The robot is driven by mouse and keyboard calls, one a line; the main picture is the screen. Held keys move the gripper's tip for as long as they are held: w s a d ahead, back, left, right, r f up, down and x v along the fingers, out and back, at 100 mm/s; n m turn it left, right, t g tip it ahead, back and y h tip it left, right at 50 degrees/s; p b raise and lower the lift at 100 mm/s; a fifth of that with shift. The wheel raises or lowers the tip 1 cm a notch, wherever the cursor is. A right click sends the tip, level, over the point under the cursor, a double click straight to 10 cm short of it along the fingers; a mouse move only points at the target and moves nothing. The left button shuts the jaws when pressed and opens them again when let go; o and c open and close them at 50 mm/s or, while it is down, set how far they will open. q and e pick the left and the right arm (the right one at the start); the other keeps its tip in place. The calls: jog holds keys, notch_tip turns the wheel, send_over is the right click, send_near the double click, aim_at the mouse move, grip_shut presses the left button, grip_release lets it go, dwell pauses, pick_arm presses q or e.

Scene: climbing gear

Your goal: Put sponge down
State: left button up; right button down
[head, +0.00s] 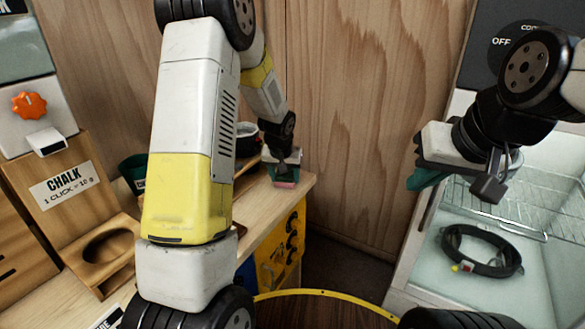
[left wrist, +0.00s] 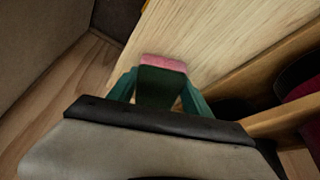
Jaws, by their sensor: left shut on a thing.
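The sponge, with a pink layer and a dark green layer, shows at the end corner of the wooden counter (head: 240,205) in the head view (head: 286,184). My left gripper (head: 284,171) is shut on it from above. In the left wrist view, the sponge (left wrist: 164,63) sits between the two teal fingers (left wrist: 160,88), with its pink edge towards the counter top. I cannot tell whether it touches the wood. My right gripper (head: 428,177) hangs at the right, away from the sponge, and its jaw gap is not clear.
A chalk dispenser (head: 65,185) with an orange knob stands at the left. A black ring-shaped strap (head: 482,250) lies in the glass-sided case at the right. A wooden-edged shelf (left wrist: 265,88) runs beside the counter top in the wrist view. The counter's corner is close to the sponge.

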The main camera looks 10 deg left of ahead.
pick_arm(q)
jog(key=o, duration=1.2)
jog(key=shift+f, duration=0.1)
jog(key=s+r+t+h, duration=0.1)
jog(key=s+r, duration=1.7)
jog(key=r, duration=0.4)
jog(key=shift+m+t+h, duration=0.3)
jog(key=shift+t+h, duration=0.1)
jog(key=shift+h, duration=0.2)
jog(key=s, duration=0.4)
jog(key=s+r, duration=0.1)
jog(key=s, duration=0.8)
jog(key=shift+s+d+r, duration=0.2)
jog(key=shift+s+r, duration=0.2)
